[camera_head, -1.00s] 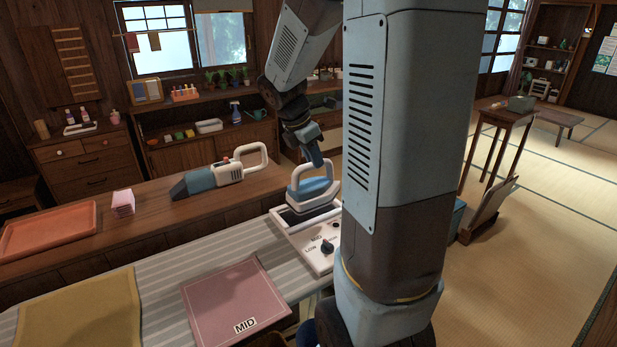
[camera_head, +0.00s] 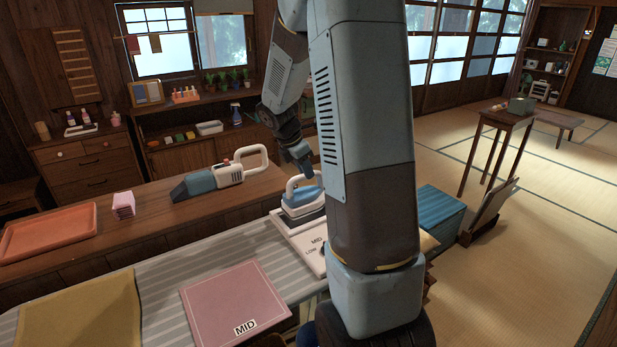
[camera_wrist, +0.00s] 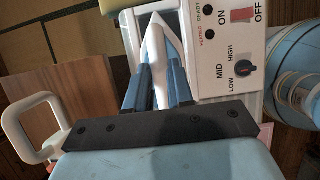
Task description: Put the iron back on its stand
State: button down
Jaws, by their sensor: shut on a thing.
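A blue and white iron (camera_head: 303,196) with a white loop handle is at the far end of its stand (camera_head: 305,238), a white unit with a dial. I cannot tell whether its base rests fully on the stand. My gripper (camera_head: 304,168) reaches down to the iron's handle. In the wrist view, my gripper (camera_wrist: 156,85) is shut on the iron (camera_wrist: 157,60), with its white pointed front showing between the blue fingers. The stand's panel (camera_wrist: 222,72) lies just right of it, with a red switch and a MID/LOW/HIGH dial. My arm hides the stand's right side.
The striped ironing board (camera_head: 150,290) holds a pink cloth (camera_head: 235,300) marked MID and a yellow cloth (camera_head: 80,315). A handheld vacuum (camera_head: 225,175), pink stack (camera_head: 123,204) and orange tray (camera_head: 48,234) stand on the wooden counter. A blue box (camera_head: 437,215) is right of my arm.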

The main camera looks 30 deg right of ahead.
jog(key=shift+f, duration=1.45)
jog(key=c, duration=1)
grip_release()
jog(key=shift+f, duration=0.1)
jog(key=v, duration=1.2)
jog(key=s+a+r+m+t+y, duration=0.1)
jog(key=s+a+r+m+t, duration=0.1)
jog(key=s+m, duration=0.4)
jog(key=s+a+r+m+t+y, duration=0.1)
jog(key=s+a+r+m, duration=0.3)
jog(key=s, duration=0.7)
jog(key=s+a+r+m+t+y, duration=0.2)
jog(key=s+a+r+m, duration=0.2)
jog(key=s+a+m, duration=0.2)
jog(key=s+m, duration=0.2)
jog(key=shift+s+a+t+y, duration=0.3)
jog(key=shift+s, duration=0.05)
